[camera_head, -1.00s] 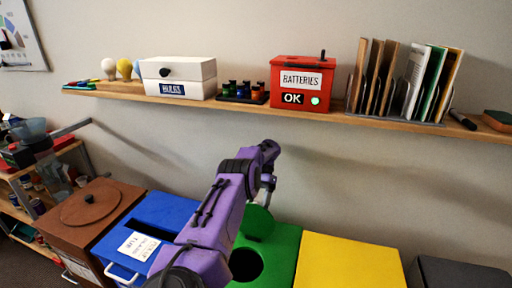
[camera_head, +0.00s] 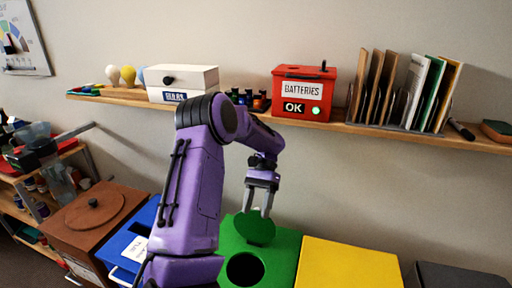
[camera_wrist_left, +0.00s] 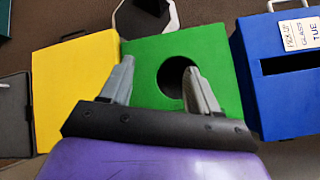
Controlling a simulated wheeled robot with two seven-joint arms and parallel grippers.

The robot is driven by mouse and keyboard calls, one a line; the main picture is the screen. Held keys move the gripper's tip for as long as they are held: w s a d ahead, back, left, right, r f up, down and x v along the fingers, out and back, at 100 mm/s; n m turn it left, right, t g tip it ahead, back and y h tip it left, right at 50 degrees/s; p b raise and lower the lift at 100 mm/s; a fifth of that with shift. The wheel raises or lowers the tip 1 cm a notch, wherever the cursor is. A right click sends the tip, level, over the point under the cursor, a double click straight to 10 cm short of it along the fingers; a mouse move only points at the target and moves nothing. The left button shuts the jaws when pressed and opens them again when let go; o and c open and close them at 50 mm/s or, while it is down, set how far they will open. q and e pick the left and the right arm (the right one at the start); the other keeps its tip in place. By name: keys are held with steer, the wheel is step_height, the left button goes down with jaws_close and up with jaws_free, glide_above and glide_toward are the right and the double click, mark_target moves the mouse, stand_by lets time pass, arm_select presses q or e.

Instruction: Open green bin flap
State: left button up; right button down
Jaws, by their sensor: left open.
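The green bin (camera_head: 284,252) stands in the row of bins, with a dark round hole in its top. Its round green flap (camera_head: 254,230) stands up behind the hole, leaving the hole uncovered. My left gripper (camera_head: 258,212) is open, pointing down at the flap's upper edge; I cannot tell whether it touches the flap. In the left wrist view the open fingers (camera_wrist_left: 159,66) are spread in front of the green bin top (camera_wrist_left: 222,60), one finger partly covering the hole. The flap is not clearly seen there. My right gripper is not in view.
A yellow bin (camera_head: 345,266) is to the right, then a dark grey bin (camera_head: 460,277). A blue bin (camera_head: 122,243) and a brown bin (camera_head: 75,232) are to the left. A wall shelf (camera_head: 365,130) above holds a red battery box (camera_head: 302,92), a white box and upright books.

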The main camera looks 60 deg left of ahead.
arm_select(q)
steer(key=shift+s+d+r, duration=0.4)
steer(key=shift+s+d, duration=0.1)
steer(key=shift+d, duration=0.25)
steer(key=shift+s+d+r, duration=0.35)
steer(key=shift+s+d, duration=0.1)
steer(key=shift+d, duration=0.3)
